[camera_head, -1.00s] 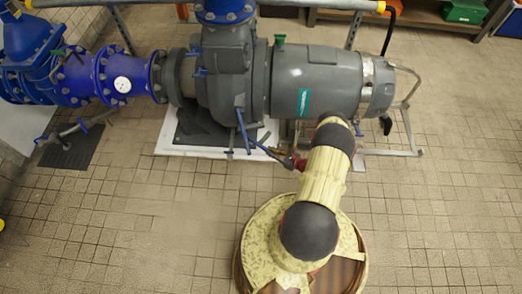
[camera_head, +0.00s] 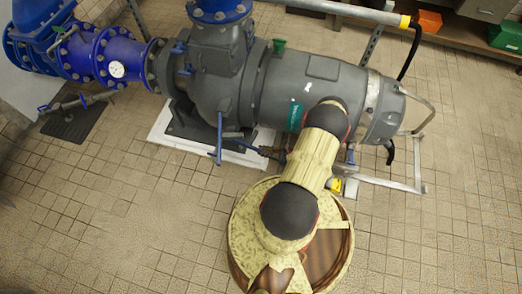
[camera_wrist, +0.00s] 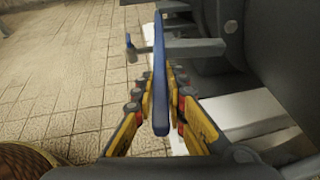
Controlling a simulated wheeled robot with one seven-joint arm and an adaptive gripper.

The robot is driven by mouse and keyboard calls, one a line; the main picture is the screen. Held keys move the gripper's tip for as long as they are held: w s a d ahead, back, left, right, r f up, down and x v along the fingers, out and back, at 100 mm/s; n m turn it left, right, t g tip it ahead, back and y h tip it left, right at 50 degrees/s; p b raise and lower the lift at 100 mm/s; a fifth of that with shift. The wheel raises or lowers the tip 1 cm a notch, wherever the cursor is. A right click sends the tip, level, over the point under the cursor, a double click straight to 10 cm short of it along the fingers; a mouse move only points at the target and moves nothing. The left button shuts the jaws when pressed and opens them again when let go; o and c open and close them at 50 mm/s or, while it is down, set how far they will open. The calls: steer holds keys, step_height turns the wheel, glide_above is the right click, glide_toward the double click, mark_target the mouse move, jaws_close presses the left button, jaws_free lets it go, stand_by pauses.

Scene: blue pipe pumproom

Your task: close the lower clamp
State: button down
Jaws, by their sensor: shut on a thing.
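The lower clamp's long blue handle (camera_wrist: 160,85) runs straight up the middle of the wrist view, away from me. My gripper (camera_wrist: 157,78) has its yellow and black fingers on both sides of this handle and is shut on it. In the head view, blue clamp bars (camera_head: 219,140) show below the front of the grey pump. My gripper (camera_head: 273,153) is small and partly hidden there, low beside the pump, reaching left from under my arm. The clamp's fastening end cannot be made out clearly.
The grey pump (camera_head: 300,88) stands on a white plinth (camera_head: 170,130). A metal tube frame (camera_head: 395,184) is to its right and blue pipework (camera_head: 100,55) to its left. A grey rod with a blue end (camera_wrist: 130,48) is ahead. The tiled floor in front is clear.

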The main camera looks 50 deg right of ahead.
stand_by(0.3)
steer(key=c, duration=1.9)
jaws_free()
steer(key=shift+w, duration=0.1)
steer(key=shift+o, duration=0.5)
steer(key=v, duration=1.2)
steer(key=shift+r, duration=0.1)
